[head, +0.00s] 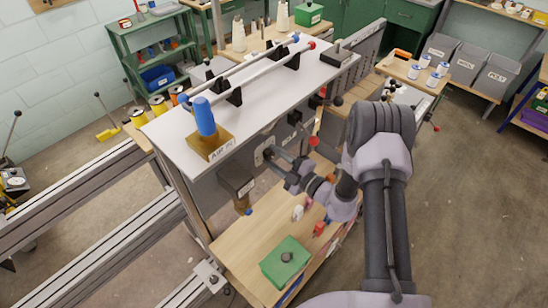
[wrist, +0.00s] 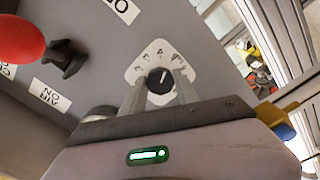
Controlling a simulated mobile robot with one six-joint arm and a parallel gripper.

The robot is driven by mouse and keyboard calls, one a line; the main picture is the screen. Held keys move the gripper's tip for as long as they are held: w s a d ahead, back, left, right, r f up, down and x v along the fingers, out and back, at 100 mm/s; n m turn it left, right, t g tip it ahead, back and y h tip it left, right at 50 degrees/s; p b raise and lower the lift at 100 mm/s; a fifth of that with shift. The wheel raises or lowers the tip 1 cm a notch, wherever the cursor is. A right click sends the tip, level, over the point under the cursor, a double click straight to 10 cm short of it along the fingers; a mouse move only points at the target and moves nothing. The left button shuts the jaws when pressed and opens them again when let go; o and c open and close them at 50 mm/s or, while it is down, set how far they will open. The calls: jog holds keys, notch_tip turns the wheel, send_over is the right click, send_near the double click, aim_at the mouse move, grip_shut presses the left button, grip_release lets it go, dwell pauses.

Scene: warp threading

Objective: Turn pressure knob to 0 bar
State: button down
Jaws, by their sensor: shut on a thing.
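The pressure knob (wrist: 160,80) is small, round and black, with a short white pointer mark tilted up and to the right in the wrist view. It sits on a white dial plate (wrist: 138,70) with small dark figures, too small to read surely. My gripper (wrist: 160,92) is shut on the knob, one grey finger on each side. In the head view my gripper (head: 272,154) reaches the front panel of the grey cabinet, where the dial plate (head: 259,156) is partly hidden by the fingers.
A red knob (wrist: 20,40), a black star-shaped knob (wrist: 66,58) and an "AIR ON" label (wrist: 50,95) are left of the dial. A green box (head: 286,262) rests on the wooden shelf below.

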jog(key=n, duration=0.4)
jog(key=shift+n+b, duration=0.3)
jog(key=shift+b, duration=0.1)
jog(key=n+b, duration=0.1)
jog(key=n, duration=0.3)
jog(key=shift+n, duration=0.3)
jog(key=n+b, duration=0.2)
jog(key=n, duration=0.2)
jog(key=shift+n, duration=0.3)
jog(key=n+b, duration=0.1)
jog(key=n, duration=0.2)
jog(key=shift+n+b, duration=0.3)
jog(key=shift+b, duration=0.1)
jog(key=n+b, duration=0.2)
jog(key=n, duration=0.1)
jog(key=shift+n, duration=0.3)
jog(key=n+b, duration=0.3)
jog(key=shift+f+n, duration=0.1)
jog(key=shift+n, duration=0.2)
jog(key=n+b, duration=0.4)
jog(key=shift+n+b, duration=1.2)
jog(key=shift+b, duration=0.1)
jog(key=shift+r, duration=0.2)
